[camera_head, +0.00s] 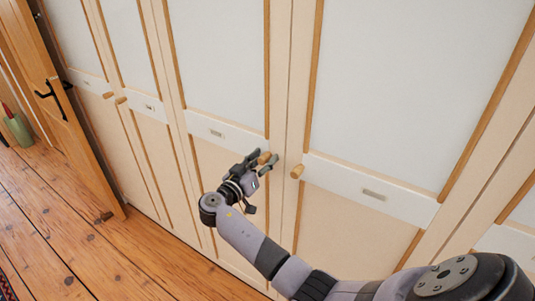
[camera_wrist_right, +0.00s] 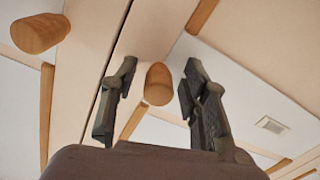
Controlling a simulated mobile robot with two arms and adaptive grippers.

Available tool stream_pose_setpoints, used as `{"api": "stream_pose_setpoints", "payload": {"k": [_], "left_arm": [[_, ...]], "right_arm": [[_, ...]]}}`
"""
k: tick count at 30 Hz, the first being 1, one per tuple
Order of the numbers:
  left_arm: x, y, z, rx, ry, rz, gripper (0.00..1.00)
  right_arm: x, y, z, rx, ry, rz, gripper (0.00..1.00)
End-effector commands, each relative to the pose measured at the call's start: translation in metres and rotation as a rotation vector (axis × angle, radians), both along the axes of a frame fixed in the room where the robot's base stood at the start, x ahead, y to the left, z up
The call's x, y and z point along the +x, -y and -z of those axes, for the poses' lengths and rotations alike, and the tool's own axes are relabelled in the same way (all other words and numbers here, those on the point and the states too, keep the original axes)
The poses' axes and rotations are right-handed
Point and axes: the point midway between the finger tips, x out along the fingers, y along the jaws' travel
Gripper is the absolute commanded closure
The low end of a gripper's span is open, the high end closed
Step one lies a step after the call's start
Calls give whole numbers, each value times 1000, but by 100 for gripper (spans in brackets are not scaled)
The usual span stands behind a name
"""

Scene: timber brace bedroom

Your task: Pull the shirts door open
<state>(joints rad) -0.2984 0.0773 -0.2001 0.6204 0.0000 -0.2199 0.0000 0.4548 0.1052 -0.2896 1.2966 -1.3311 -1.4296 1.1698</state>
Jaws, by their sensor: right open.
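A row of pale cupboard doors with wooden trim fills the wall; their label plates are too small to read, so I cannot tell which is the shirts door. My right gripper (camera_head: 266,163) is open at the round wooden knob (camera_head: 263,158) of the middle door (camera_head: 226,134). In the right wrist view this knob (camera_wrist_right: 158,84) stands between the two open fingers (camera_wrist_right: 155,95), with gaps on both sides. A second knob (camera_head: 297,171) sits just to the right, on the neighbouring door (camera_head: 375,191). The doors look shut. My left gripper is not in view.
More doors with knobs (camera_head: 121,100) continue to the left. A wooden door with a dark handle (camera_head: 58,97) stands at the far left, near a green container (camera_head: 19,131). The plank floor (camera_head: 75,225) in front is clear.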

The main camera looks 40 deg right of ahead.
Motion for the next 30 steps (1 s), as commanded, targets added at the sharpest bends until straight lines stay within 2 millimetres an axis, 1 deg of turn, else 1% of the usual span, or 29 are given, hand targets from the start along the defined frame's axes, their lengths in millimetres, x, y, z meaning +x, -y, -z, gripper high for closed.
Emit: {"api": "stream_pose_setpoints", "payload": {"k": [7,25,30], "left_arm": [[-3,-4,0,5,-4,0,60],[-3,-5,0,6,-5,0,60],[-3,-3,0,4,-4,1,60]], "right_arm": [[0,0,0,0,0,0,59],[0,0,0,-1,0,0,99],[0,0,0,-1,0,0,100]]}}
